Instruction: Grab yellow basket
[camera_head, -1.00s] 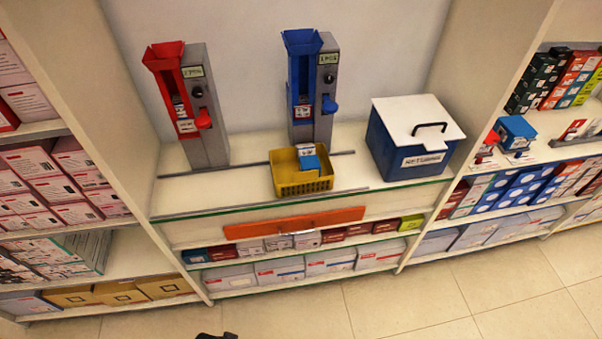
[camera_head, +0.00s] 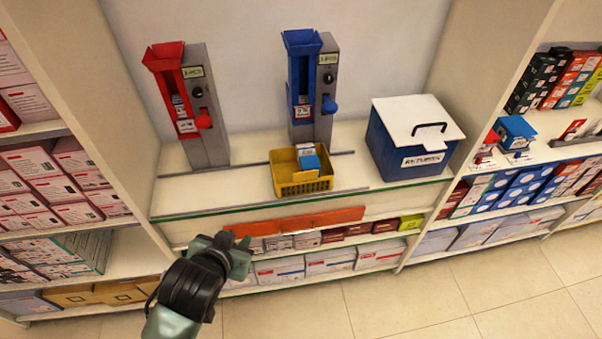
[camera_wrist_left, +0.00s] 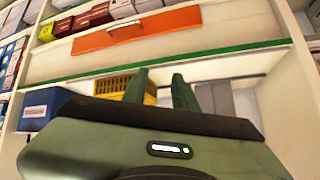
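The yellow basket (camera_head: 302,180) stands on the white counter shelf near its front edge, with small blue-and-white boxes (camera_head: 308,158) inside. My left gripper (camera_head: 240,248) is in front of the shelf, below and to the left of the basket, clear of it. In the left wrist view, the picture is upside down, and the two green fingers (camera_wrist_left: 162,92) stand apart with nothing seen between them. Part of the yellow basket (camera_wrist_left: 118,85) shows behind the fingers. My right gripper is in neither view.
A red dispenser (camera_head: 208,115) and a blue dispenser (camera_head: 314,95) stand behind the basket. A blue box with a white lid (camera_head: 405,150) stands to its right. An orange strip (camera_head: 300,221) runs along the shelf front. Stocked shelves flank both sides.

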